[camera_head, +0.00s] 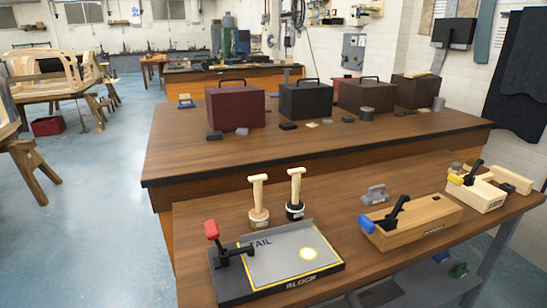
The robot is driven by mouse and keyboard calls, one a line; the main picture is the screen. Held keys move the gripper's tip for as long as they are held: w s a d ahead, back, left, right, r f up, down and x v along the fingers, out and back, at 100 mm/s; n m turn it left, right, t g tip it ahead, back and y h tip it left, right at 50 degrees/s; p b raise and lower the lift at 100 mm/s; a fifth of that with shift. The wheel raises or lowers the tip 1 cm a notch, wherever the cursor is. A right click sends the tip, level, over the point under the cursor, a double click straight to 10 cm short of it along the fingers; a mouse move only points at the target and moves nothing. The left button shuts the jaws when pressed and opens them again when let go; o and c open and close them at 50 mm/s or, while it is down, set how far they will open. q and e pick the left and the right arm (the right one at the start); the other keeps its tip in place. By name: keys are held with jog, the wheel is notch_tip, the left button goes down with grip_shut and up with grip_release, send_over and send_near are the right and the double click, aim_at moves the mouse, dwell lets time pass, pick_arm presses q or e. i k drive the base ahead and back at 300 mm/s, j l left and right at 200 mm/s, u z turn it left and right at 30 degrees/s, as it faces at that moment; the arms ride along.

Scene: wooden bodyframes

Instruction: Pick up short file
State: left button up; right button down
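Neither of my grippers shows in the head view. I cannot pick out a file with certainty. Two upright tools with pale T-shaped wooden handles stand on the near bench: one on a pale base (258,200), the other on a black base (295,193) to its right. A small grey metal piece (374,195) lies further right on the bench. Small dark and grey pieces lie on the far bench, too small to identify.
The near bench (350,231) holds a grey board marked TAIL and BLOCK (282,258) with a red-handled clamp (212,232), a wooden block with a blue-tipped clamp (412,222) and another clamp block (478,190). Dark boxes, including a maroon one (235,107), stand on the far bench (330,145).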

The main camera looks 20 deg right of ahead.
aim_at(370, 198)
jog(key=z, duration=1.25)
